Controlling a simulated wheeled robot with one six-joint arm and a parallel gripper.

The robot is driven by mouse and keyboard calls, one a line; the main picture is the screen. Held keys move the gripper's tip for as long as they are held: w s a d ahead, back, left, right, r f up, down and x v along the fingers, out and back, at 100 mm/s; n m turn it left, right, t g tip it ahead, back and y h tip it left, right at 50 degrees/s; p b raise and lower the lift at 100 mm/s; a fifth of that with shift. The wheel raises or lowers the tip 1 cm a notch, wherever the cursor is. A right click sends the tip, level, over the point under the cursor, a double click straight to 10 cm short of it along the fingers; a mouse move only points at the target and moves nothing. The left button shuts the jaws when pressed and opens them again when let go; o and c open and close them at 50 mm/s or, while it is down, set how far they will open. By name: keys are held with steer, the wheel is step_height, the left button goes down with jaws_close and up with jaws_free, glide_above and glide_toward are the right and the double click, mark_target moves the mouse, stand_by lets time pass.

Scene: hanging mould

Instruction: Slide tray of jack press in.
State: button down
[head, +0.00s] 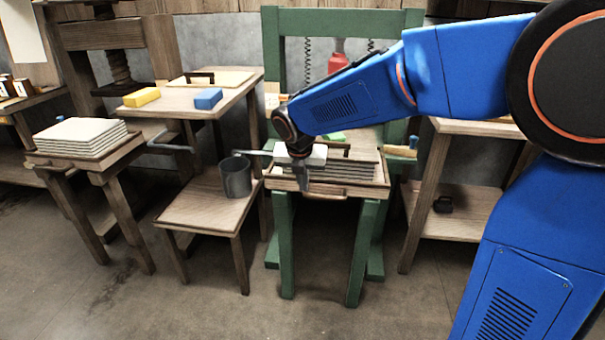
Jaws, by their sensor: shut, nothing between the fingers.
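The jack press is a green frame (272,75) at the centre, with a red jack (338,58) between two hanging springs, partly behind my arm. Its wooden tray (330,188) sits at the front of the press between the green legs. Several flat grey sheets (355,170) lie stacked on it, with a dark handle bar above them. My gripper (302,183) points down at the tray's front left, in front of the stack. Its fingers are shut and empty. I cannot tell whether they touch the tray's front edge. The tray's rear part is hidden by the stack and my wrist.
A grey metal mug (235,177) stands on a low wooden stool (190,205) left of the press. A table behind it holds a yellow block (141,97) and a blue block (208,99). Stacked sheets (80,138) sit farther left. The floor in front is clear.

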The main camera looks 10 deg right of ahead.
steer(key=w, duration=0.2)
steer(key=w+d, duration=0.1)
steer(key=shift+w+d+f, duration=0.1)
steer(key=shift+w+f, duration=0.25)
steer(key=shift+w, duration=0.15)
steer(key=shift+w, duration=0.1)
